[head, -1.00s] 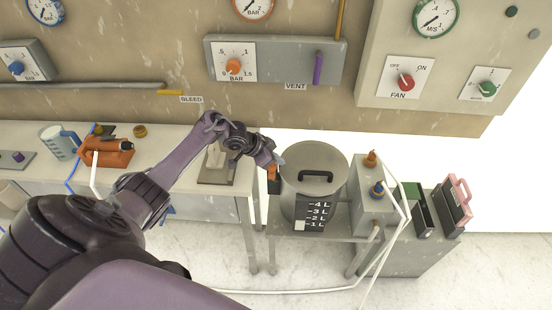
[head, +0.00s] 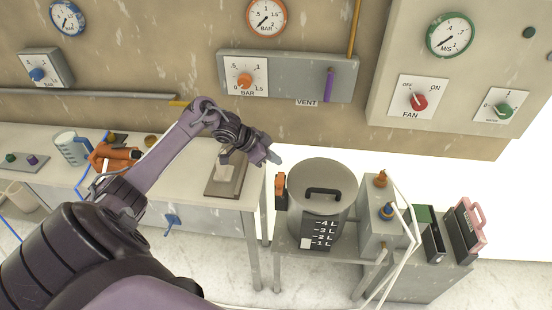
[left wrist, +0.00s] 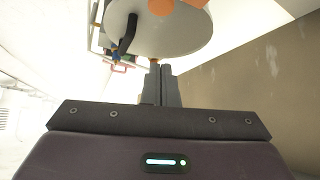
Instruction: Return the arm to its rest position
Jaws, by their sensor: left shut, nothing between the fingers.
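My left arm reaches in from the left in the head view. Its gripper (head: 272,156) is above the gap between the bench and the grey lidded pot, to the left of the pot and apart from it. The two fingers are together in the left wrist view (left wrist: 161,85), with nothing between them. The pot (head: 322,190) has a black handle on its lid and a litre scale on its front. Its round shape also shows in the left wrist view (left wrist: 180,35), beyond the fingertips. My right gripper is in neither view.
A bench (head: 225,197) with an orange device (head: 112,157) stands at the left. A stand with two knobs (head: 383,225) and open cases (head: 467,232) are right of the pot. Wall panels carry a vent lever (head: 328,85) and a red fan knob (head: 419,102). White hoses hang at the right.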

